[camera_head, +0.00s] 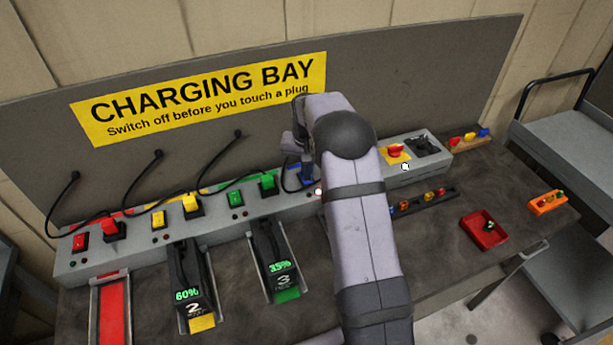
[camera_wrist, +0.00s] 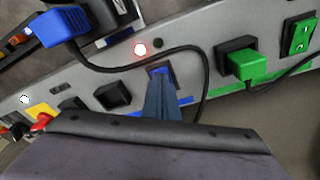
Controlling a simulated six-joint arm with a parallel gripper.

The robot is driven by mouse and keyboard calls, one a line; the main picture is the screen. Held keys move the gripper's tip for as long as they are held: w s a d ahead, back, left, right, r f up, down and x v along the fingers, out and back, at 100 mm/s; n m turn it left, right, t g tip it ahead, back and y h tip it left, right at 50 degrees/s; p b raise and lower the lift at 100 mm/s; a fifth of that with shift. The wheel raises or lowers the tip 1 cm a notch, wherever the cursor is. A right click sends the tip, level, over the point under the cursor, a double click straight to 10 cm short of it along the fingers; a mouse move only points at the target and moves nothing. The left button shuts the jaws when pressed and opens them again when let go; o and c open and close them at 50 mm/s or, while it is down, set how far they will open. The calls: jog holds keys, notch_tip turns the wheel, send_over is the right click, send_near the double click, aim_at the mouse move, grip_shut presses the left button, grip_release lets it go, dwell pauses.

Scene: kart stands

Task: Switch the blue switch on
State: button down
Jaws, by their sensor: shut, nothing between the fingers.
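The blue switch (camera_wrist: 159,69) sits on the grey panel in the wrist view, mostly covered by my fingers. My gripper (camera_wrist: 161,84) is shut and empty, its tips over the switch and close to or touching it; I cannot tell which. A red lamp (camera_wrist: 140,50) glows beside the switch, next to a dark green unlit lamp (camera_wrist: 158,43). The red lamp also shows in the head view (camera_head: 318,191), left of my arm. Which way the switch is tipped is hidden.
A blue plug (camera_wrist: 60,28) with a black cable lies away from an empty black socket (camera_wrist: 112,95). The green plug (camera_wrist: 243,65) and green switch (camera_wrist: 300,36) are neighbours. Batteries (camera_head: 277,262) stand in front. A red tray (camera_head: 484,231) is at right.

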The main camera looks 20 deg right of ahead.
jog(key=shift+r, duration=0.1)
notch_tip(320, 180, up, 7)
jog(key=p, duration=0.5)
dwell(0.4)
dwell(0.4)
